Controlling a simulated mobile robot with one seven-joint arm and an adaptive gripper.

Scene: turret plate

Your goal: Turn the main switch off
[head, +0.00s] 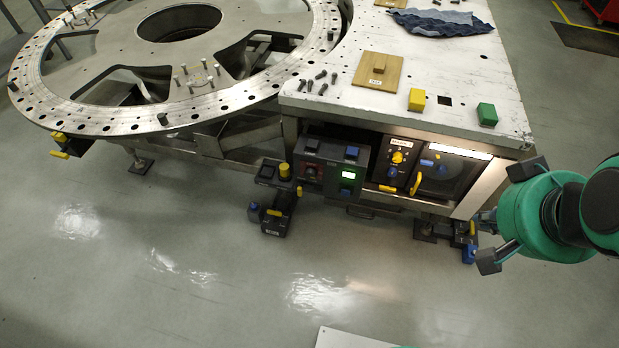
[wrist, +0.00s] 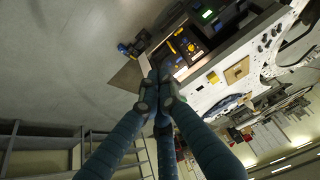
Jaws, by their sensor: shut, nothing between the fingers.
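A dark control box (head: 332,172) hangs under the front edge of the white table. I cannot tell which control is the main switch; labels are too small to read. In the wrist view, my gripper (wrist: 158,90) has its fingers together with nothing between them. In the head view, my green wrist is right of the table corner, apart from the controls.
A dark window with a yellow handle (head: 415,184) is right of the panel. The white table (head: 330,98) holds wooden plates, a blue cloth (head: 440,22), bolts, a yellow block (head: 417,99) and a green block (head: 487,114). A round turret plate is left. The floor in front is mostly clear.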

